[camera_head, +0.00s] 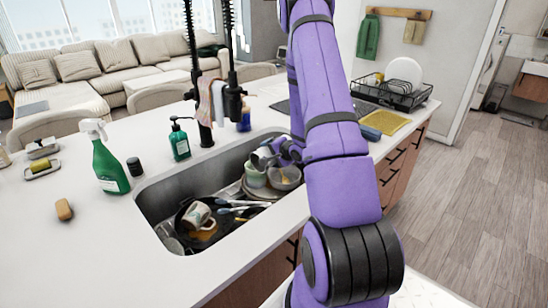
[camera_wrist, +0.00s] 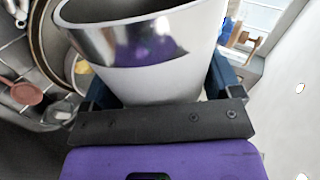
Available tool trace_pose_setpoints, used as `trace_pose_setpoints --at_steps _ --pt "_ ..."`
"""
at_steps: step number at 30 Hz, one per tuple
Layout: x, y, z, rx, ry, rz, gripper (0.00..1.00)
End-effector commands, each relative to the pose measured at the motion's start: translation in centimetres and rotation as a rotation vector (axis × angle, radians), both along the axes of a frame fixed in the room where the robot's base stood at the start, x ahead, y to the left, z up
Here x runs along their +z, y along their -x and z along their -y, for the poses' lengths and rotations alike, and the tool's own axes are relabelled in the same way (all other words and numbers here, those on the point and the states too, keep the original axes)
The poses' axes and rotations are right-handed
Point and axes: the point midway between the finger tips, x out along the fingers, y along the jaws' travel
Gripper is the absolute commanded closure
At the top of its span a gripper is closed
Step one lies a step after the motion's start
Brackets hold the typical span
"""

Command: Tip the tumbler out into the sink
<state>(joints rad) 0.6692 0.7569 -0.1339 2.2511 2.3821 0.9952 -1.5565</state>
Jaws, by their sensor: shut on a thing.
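The tumbler (camera_wrist: 150,45) is a shiny silver and white cup, large in the wrist view. It sits between the two dark blue fingers of my gripper (camera_wrist: 158,85), which is shut on it. In the head view my gripper (camera_head: 284,150) is over the back right part of the sink (camera_head: 158,203), partly hidden by my arm. The tumbler (camera_head: 263,155) shows there as a small pale shape, seemingly tilted, above or beside the dishes. Its contents are not visible, and I cannot tell whether it touches the dishes.
Dishes crowd the sink: stacked bowls (camera_head: 285,178), a mug (camera_head: 197,214) in a dark pan, and utensils. A black faucet (camera_head: 233,100) rises behind it. A green spray bottle (camera_head: 107,165) and soap bottle (camera_head: 179,141) stand left. A dish rack (camera_head: 390,95) stands right.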

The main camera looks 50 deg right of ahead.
Motion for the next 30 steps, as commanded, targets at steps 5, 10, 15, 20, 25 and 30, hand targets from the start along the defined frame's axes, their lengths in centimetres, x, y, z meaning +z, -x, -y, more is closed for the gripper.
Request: trace_pose_setpoints --at_steps 5,10,15,20,25,30 --pt "0.9 -0.1 -1.0 0.004 0.133 -0.007 0.49" --pt "1.6 -0.1 -1.5 0.003 0.243 -0.013 0.49" --pt "2.0 -0.1 -1.8 0.001 0.315 -0.016 0.49" --pt "2.2 -0.1 -1.9 0.0 0.345 -0.018 0.49" --pt "2.2 -0.1 -1.9 -0.001 0.349 -0.019 0.49" --pt "2.2 -0.1 -1.9 -0.001 0.349 -0.018 0.49"
